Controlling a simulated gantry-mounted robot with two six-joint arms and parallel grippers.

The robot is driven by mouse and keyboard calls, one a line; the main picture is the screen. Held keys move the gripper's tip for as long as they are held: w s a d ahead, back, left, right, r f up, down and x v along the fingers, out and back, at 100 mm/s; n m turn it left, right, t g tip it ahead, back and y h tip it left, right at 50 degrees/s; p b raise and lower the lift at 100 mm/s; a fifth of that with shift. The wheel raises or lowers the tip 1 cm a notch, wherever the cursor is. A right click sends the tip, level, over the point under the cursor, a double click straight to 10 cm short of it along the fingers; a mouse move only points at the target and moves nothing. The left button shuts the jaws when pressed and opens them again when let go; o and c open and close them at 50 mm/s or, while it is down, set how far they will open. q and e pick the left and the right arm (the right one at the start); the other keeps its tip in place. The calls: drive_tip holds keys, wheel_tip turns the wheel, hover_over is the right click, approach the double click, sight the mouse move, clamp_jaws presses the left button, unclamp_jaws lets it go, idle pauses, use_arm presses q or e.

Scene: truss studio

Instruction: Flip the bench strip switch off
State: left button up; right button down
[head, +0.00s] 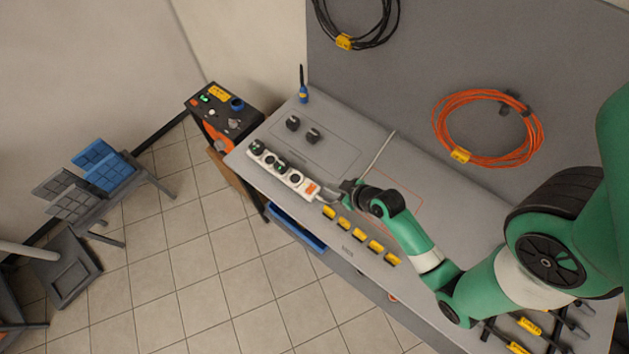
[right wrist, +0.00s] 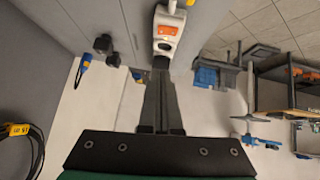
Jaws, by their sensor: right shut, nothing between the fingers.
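The white bench strip (head: 270,163) lies along the bench's front left part, with dark sockets or plugs along it. Its orange switch (head: 311,188) is at the right end, nearest my gripper. The switch (right wrist: 167,30) also shows in the right wrist view; its on or off position cannot be told. My right gripper (head: 346,187) is shut and empty, just right of the strip's switch end. In the right wrist view its fingertips (right wrist: 161,62) appear just below the strip's end; whether they touch cannot be told. My left gripper is not in view.
Several yellow-tagged items (head: 360,239) line the bench's front edge. Two black knob-like pieces (head: 313,135) and a blue-based tool (head: 303,95) stand behind the strip. An orange cable coil (head: 463,155) hangs on the back panel. A control box (head: 228,112) stands left of the bench.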

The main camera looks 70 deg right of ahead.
drive_tip(key=shift+w, duration=0.1)
drive_tip(key=b, duration=0.2)
hover_over(313, 186)
drive_tip(key=s+a, duration=0.2)
wheel_tip(313, 186, down, 6)
drive_tip(key=f, duration=0.2)
drive_tip(key=f+b, duration=0.1)
drive_tip(key=f, duration=0.1)
drive_tip(key=shift+w+d, duration=0.15)
drive_tip(key=shift+d, duration=0.25)
drive_tip(key=shift+f, duration=0.45)
drive_tip(key=shift+d+f+b, duration=0.15)
drive_tip(key=shift+f+b, duration=0.3)
drive_tip(key=shift+b, duration=0.2)
drive_tip(key=shift+r, duration=0.15)
drive_tip(key=shift+p, duration=0.3)
